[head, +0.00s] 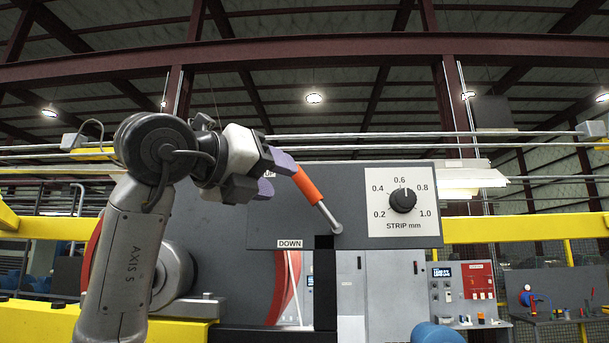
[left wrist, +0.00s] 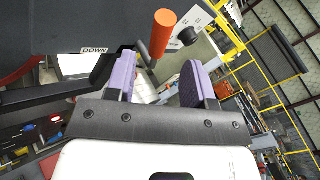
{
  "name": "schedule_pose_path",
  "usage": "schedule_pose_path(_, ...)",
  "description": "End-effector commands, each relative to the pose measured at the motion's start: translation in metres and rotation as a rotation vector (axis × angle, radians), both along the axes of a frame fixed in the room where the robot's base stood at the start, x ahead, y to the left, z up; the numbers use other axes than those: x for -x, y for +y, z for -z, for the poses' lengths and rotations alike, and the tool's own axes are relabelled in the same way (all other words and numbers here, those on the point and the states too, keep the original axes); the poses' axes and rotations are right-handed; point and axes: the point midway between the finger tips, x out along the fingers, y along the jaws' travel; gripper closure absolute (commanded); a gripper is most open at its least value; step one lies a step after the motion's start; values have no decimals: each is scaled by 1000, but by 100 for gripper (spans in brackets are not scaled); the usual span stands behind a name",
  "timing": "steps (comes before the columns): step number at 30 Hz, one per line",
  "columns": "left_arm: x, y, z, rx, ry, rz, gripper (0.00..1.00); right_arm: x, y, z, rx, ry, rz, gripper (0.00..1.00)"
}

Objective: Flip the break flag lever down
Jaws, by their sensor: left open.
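The break flag lever (head: 308,187) has an orange grip on a metal rod. It slants up and left from its pivot on the grey panel (head: 350,190), with its grip end near the UP label (head: 270,175). The DOWN label (head: 289,244) is at the panel's lower edge. My left gripper (head: 275,175), with purple finger pads, is open beside the upper end of the grip. In the left wrist view the orange grip (left wrist: 164,35) appears beyond the open fingers (left wrist: 158,76), nearer the right one; contact cannot be told. My right gripper is not in view.
A STRIP mm dial (head: 403,200) sits on the panel right of the lever. A dark post (head: 325,290) stands below the panel. Yellow rails (head: 480,229) run behind. A workbench with tools (head: 560,312) is at the far right.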

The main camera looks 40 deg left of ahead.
Motion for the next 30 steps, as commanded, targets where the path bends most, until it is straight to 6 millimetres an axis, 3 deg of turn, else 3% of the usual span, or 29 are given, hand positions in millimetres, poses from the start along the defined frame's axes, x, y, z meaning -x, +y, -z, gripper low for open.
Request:
schedule_pose_path(6, -38, -2, -3, -1, 2, 1, 51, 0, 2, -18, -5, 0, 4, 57)
schedule_pose_path(12, -60, -3, -2, -1, 1, 2, 51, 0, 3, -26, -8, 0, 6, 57)
schedule_pose_path(28, -71, -3, 0, -1, -1, 1, 51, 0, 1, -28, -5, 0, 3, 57)
schedule_pose_path(30, -71, -3, 0, -1, -1, 1, 58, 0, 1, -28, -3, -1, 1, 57)
